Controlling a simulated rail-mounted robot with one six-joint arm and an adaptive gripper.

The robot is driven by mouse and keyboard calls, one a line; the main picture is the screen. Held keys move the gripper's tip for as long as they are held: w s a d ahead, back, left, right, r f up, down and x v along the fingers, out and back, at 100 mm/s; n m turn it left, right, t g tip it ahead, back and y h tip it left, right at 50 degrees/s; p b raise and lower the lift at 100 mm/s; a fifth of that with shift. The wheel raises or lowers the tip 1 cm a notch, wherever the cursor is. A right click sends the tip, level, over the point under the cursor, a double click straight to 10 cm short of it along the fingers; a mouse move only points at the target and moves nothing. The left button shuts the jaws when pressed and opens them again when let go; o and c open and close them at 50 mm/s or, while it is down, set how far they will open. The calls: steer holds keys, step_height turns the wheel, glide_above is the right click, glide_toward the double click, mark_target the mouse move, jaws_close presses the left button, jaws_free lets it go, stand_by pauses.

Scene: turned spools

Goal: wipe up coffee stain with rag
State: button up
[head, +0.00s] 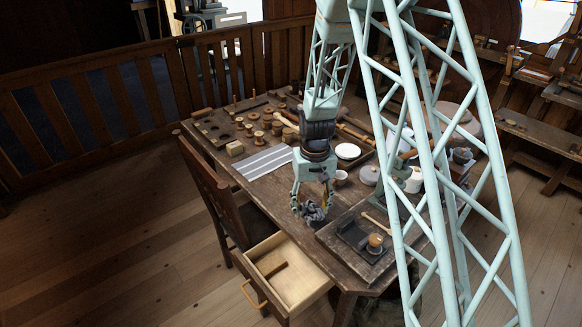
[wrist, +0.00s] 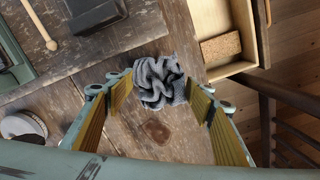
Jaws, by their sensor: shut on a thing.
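The rag (wrist: 160,82) is a crumpled grey cloth. In the head view the rag (head: 314,213) is at the table's front edge, below my gripper (head: 312,198). In the wrist view my gripper (wrist: 161,90) has its yellow-padded fingers on either side of the rag, shut on it. I cannot tell whether the rag touches the wood. A brown roundish patch (wrist: 157,131) shows on the wood just below the rag in the wrist view. I cannot tell whether it is the coffee stain or a knot.
An open drawer (head: 312,287) juts from the table front, beside a wooden chair (head: 213,190). Grey-white strips (head: 264,162) lie to the left.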

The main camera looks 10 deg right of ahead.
steer(key=shift+w, duration=0.1)
steer(key=shift+w+a+r+m+p, duration=0.15)
steer(key=shift+w+m+p, duration=0.1)
steer(key=shift+w+m, duration=0.2)
steer(key=shift+w+d+r+m+p, duration=0.1)
steer(key=shift+w+m+p, duration=0.1)
steer(key=shift+w+m, duration=0.2)
steer(key=w+a+r+m+p, duration=0.1)
steer(key=w+m+p, duration=0.2)
steer(key=w+m, duration=0.3)
steer(key=w+a+r+m+p, duration=0.1)
steer(key=w+m+p, duration=0.2)
steer(key=w+m, duration=0.3)
steer(key=shift+w+a+r, duration=0.25)
steer(key=shift+w+r, duration=0.1)
steer(key=shift+w, duration=0.9)
steer(key=shift+w+a+r+m+p, duration=0.1)
steer(key=shift+w+a+m+p, duration=0.15)
steer(key=shift+w+m, duration=0.55)
steer(key=shift+w+a+r+m+p, duration=0.1)
steer(key=shift+w+m+p, duration=0.15)
steer(key=shift+w+m, duration=0.55)
steer(key=shift+c, duration=0.2)
steer(key=shift+s, duration=0.1)
